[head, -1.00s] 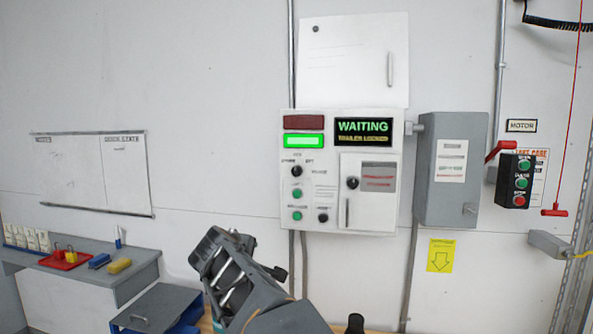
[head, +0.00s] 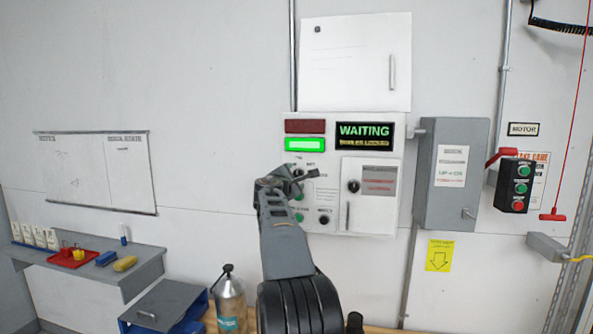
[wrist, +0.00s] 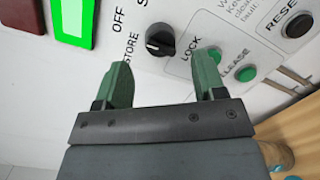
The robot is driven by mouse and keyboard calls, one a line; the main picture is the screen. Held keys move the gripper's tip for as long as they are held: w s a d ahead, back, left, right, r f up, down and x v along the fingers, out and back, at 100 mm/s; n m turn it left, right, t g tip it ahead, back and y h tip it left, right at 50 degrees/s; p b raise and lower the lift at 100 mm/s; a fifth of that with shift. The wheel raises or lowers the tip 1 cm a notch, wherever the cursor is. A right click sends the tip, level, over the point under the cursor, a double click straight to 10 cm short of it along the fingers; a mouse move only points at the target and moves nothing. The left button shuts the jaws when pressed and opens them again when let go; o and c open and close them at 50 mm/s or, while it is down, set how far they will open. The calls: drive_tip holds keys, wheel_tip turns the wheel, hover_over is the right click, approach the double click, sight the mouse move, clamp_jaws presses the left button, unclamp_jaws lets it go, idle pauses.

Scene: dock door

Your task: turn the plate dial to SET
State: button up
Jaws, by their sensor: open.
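The plate dial (wrist: 160,40) is a black knob on the white control panel, with OFF, STORE and a cut-off label starting with S around it in the wrist view. In the head view my gripper (head: 296,178) is in front of the panel (head: 345,225) and covers most of the dial. I cannot tell whether a finger touches the panel.
Green LOCK and RELEASE buttons (wrist: 246,74) sit close to the right finger. The panel's display (head: 364,134) reads WAITING, beside a lit green lamp (head: 304,144). A grey box (head: 450,205) is to the right. A metal bottle (head: 231,304) stands below left.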

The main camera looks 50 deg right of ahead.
sight(297, 175)
drive_tip(key=shift+p+x, duration=0.9)
drive_tip(key=shift+x, duration=1.3)
drive_tip(key=c, duration=0.9)
